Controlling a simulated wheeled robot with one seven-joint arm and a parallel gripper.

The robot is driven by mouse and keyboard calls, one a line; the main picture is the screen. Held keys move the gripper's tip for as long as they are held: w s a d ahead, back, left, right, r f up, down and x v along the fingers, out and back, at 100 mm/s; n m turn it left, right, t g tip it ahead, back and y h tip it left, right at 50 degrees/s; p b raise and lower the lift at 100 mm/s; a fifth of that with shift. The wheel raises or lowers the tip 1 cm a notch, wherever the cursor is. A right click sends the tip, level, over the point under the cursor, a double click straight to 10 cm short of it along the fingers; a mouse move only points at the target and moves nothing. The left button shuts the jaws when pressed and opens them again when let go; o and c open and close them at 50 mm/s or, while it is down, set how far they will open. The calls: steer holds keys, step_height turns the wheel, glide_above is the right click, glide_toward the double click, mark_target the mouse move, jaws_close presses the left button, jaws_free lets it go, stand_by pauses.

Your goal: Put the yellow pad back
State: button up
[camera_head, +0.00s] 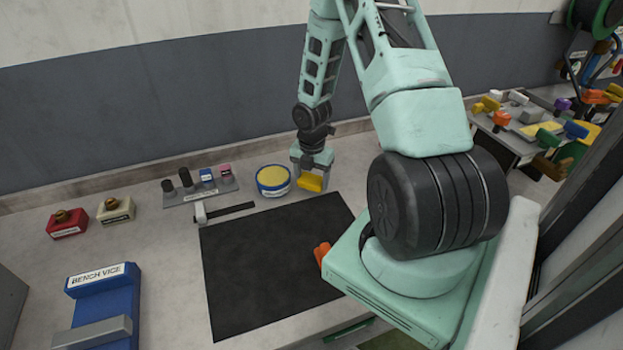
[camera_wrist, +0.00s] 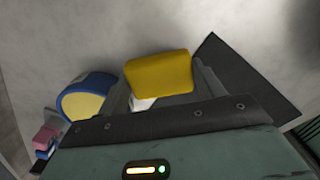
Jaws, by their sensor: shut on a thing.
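The yellow pad (camera_head: 311,183) is a small block held between the fingers of my gripper (camera_head: 312,175). In the wrist view the yellow pad (camera_wrist: 158,76) sits across the fingertips of my gripper (camera_wrist: 160,88), with a small white patch below it. The gripper is shut on the pad, just right of a round blue tin (camera_head: 272,180) with a yellow top and beyond the far right edge of a black mat (camera_head: 270,262). Whether the pad touches the bench is not clear.
Left of the tin stands a grey rack (camera_head: 202,192) with several small pieces; a hammer (camera_head: 222,211) lies before it. Red (camera_head: 67,228) and cream (camera_head: 115,211) knobbed blocks and a blue bench vice (camera_head: 108,300) are further left. An orange thing (camera_head: 322,253) lies at the mat's right. The mat is mostly clear.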

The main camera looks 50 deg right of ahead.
steer(key=shift+f, duration=0.45)
steer(key=shift+f, duration=0.1)
steer(key=shift+f, duration=0.35)
steer(key=o, duration=0.7)
steer(key=shift+c, duration=0.2)
steer(key=shift+r, duration=0.1)
